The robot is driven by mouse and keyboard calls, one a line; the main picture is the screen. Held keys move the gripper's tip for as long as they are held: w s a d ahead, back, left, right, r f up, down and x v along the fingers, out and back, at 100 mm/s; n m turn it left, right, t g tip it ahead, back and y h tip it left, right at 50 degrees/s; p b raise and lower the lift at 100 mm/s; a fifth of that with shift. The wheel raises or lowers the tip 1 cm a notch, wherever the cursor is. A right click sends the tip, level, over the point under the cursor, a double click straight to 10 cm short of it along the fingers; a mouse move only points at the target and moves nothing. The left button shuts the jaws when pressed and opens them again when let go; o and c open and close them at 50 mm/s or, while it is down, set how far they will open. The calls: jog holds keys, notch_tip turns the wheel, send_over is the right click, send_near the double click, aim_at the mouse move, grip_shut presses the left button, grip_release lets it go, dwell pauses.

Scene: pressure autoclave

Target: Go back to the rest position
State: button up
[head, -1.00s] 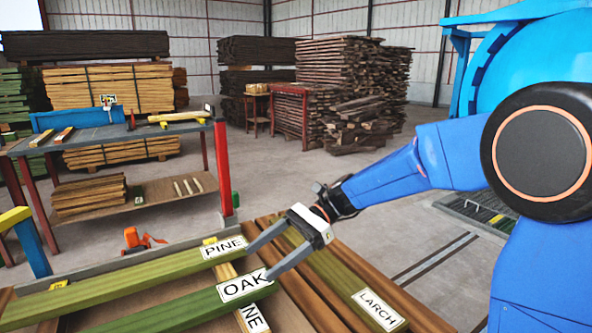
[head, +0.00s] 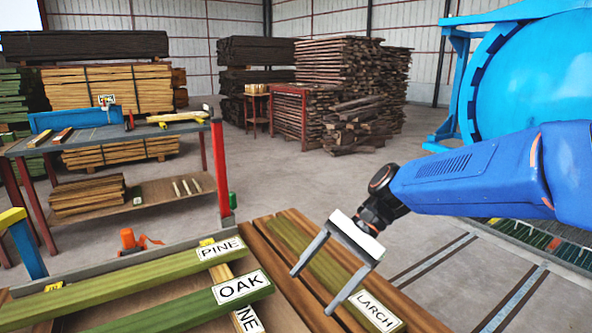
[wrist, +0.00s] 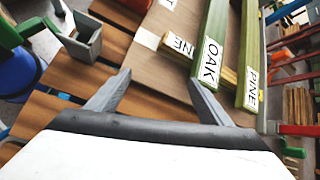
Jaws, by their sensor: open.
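My gripper (head: 312,287) is open and empty. In the head view it is above the right part of the wooden table, over the brown boards and the green board labelled LARCH (head: 372,308). The green boards labelled OAK (head: 190,306) and PINE (head: 130,280) lie to its left, apart from the fingers. In the wrist view the two fingers (wrist: 152,88) are spread with nothing between them. The OAK board (wrist: 211,55) and the PINE board (wrist: 249,75) show beyond the fingers, to the right.
A blue autoclave (head: 535,80) stands at the right, with floor rails (head: 430,262) in front of it. A workbench (head: 120,131) with tools is at the left. Lumber stacks (head: 350,80) stand at the back. In the wrist view a grey bin (wrist: 82,40) sits at upper left. Open floor lies behind the table.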

jog(key=s+d+f+n+t+h, duration=0.2)
jog(key=s+d+n+t+h, duration=0.2)
jog(key=d, duration=0.8)
jog(key=s+d+f+n+t+h, duration=0.2)
jog(key=s+d+n+t+h, duration=0.2)
jog(key=s+d, duration=0.4)
jog(key=shift+d+f, duration=0.25)
jog(key=shift+d, duration=1.95)
